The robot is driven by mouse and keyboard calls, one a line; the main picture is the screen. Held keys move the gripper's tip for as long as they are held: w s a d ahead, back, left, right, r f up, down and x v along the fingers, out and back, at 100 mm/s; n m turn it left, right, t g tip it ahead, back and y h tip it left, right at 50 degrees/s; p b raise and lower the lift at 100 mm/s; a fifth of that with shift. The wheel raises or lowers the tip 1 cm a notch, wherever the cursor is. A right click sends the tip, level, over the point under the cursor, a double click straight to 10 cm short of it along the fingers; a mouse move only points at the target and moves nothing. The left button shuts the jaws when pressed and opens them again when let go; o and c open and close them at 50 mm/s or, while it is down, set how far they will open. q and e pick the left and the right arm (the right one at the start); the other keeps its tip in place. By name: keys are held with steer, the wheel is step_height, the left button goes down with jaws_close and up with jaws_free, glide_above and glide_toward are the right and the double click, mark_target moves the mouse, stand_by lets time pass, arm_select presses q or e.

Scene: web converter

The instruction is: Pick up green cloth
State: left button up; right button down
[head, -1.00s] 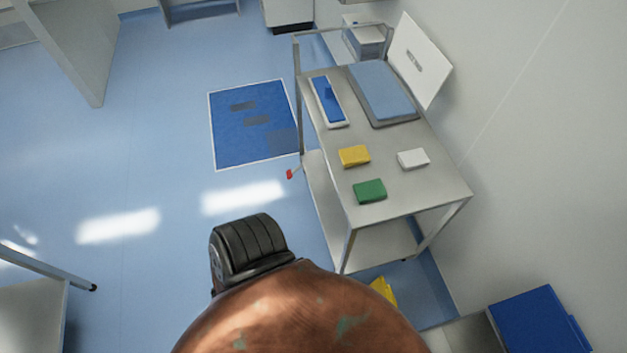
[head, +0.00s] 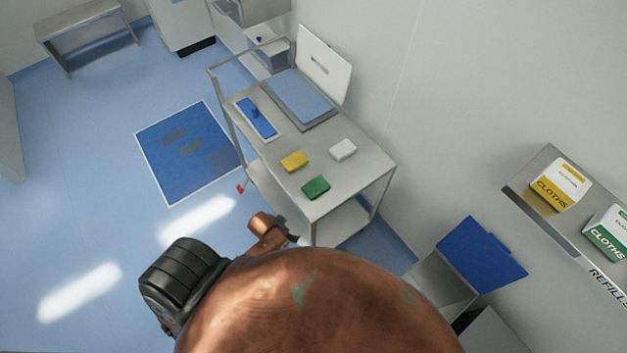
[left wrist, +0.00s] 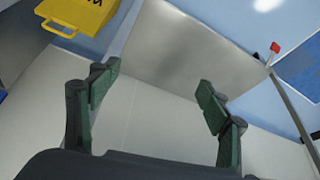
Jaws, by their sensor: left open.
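The green cloth (head: 316,187) is a small folded block. It lies flat near the front end of the steel cart's top shelf (head: 335,196). A yellow cloth (head: 294,161) and a white cloth (head: 343,149) lie behind it, all apart. My left gripper (left wrist: 155,105) is open with nothing between its fingers in the left wrist view. A bare metal surface shows beyond it there, and the green cloth is not in that view. In the head view neither gripper's fingers show; a copper-coloured rounded part of mine covers the bottom middle.
The cart also carries a blue-and-white mop-like pad (head: 257,118) and a blue tray (head: 301,96). A blue-lidded bin (head: 482,262) stands right of it. A wall shelf (head: 528,195) holds cloth boxes. A yellow object (left wrist: 75,14) shows in the wrist view. Floor left of the cart is open.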

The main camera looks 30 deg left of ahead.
arm_select(q)
steer(key=w+d+r+m+h+p, duration=0.1)
steer(key=w+d+r+p, duration=0.1)
steer(key=r, duration=0.7)
steer(key=w+d+r+p, duration=0.1)
steer(key=w+r+p, duration=0.2)
steer(key=r, duration=0.7)
steer(key=m+t+h+p, duration=0.1)
steer(key=m+t, duration=0.1)
glide_toward(316, 186)
steer(key=shift+w+d+f, duration=0.1)
steer(key=shift+d+f, duration=0.15)
steer(key=shift+w+a, duration=0.1)
steer(key=shift+w, duration=0.25)
steer(key=shift+x, duration=0.8)
steer(key=x, duration=0.4)
steer(key=p+x, duration=0.1)
steer(key=x, duration=0.1)
steer(key=shift+s+f, duration=0.15)
steer(key=shift+s, duration=0.1)
steer(key=shift+c, duration=0.6)
steer(key=shift+a, duration=0.1)
steer(key=c, duration=1)
